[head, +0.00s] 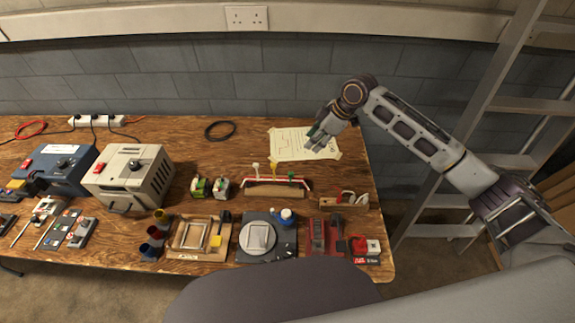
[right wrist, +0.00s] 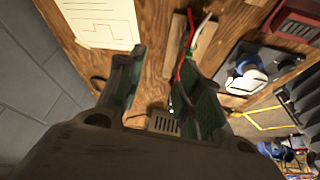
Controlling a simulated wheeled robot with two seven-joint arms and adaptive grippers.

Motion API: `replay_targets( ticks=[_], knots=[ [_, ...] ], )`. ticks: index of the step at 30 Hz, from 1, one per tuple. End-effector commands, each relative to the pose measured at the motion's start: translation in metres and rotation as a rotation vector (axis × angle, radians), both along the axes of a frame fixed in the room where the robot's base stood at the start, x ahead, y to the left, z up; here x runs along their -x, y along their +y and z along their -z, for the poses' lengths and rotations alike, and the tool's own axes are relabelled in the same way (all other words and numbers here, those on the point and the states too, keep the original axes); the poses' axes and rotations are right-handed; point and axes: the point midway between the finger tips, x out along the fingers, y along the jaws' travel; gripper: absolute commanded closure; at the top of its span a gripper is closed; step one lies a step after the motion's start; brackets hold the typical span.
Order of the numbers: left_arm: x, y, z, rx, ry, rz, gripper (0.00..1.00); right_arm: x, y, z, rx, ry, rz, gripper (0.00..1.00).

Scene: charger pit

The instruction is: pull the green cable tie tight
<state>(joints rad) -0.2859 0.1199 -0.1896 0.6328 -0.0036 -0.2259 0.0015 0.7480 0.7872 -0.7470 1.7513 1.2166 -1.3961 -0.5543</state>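The green cable tie (head: 291,177) is at the right part of a red cable (head: 265,181) on a wooden block (head: 275,191). A white tie (head: 256,168) and a yellow tie (head: 274,168) stand to its left. My right gripper (head: 316,138) is above the back of the table, behind and right of the green tie and apart from it. In the right wrist view its two fingers (right wrist: 162,88) are spread with nothing between them. A small green part (right wrist: 190,54) shows beside the red cable there, beyond the right finger. My left gripper is not in view.
A taped paper drawing (head: 290,150) lies beneath my right gripper. A small wooden holder with tools (head: 343,202) stands right of the block. Trays, a red stand (head: 325,235) and a grey mat (head: 270,222) fill the front. A ladder (head: 470,150) leans at the right.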

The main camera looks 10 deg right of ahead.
Motion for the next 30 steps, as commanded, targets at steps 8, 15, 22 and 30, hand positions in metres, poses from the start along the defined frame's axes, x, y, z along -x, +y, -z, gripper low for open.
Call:
replay_targets(
  ticks=[8, 15, 22, 30],
  knots=[
    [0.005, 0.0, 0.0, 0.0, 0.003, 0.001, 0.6, 0.047, 0.014, -0.014, 0.025, 0.083, -0.159, 0.64],
    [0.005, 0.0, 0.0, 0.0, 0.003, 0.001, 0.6, 0.049, 0.015, -0.014, 0.024, 0.086, -0.164, 0.64],
    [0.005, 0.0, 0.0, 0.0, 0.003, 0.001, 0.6, 0.048, 0.016, -0.012, 0.024, 0.085, -0.163, 0.64],
    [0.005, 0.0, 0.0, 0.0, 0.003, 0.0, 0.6, 0.047, 0.024, 0.006, 0.024, 0.087, -0.163, 0.64]
  ],
)
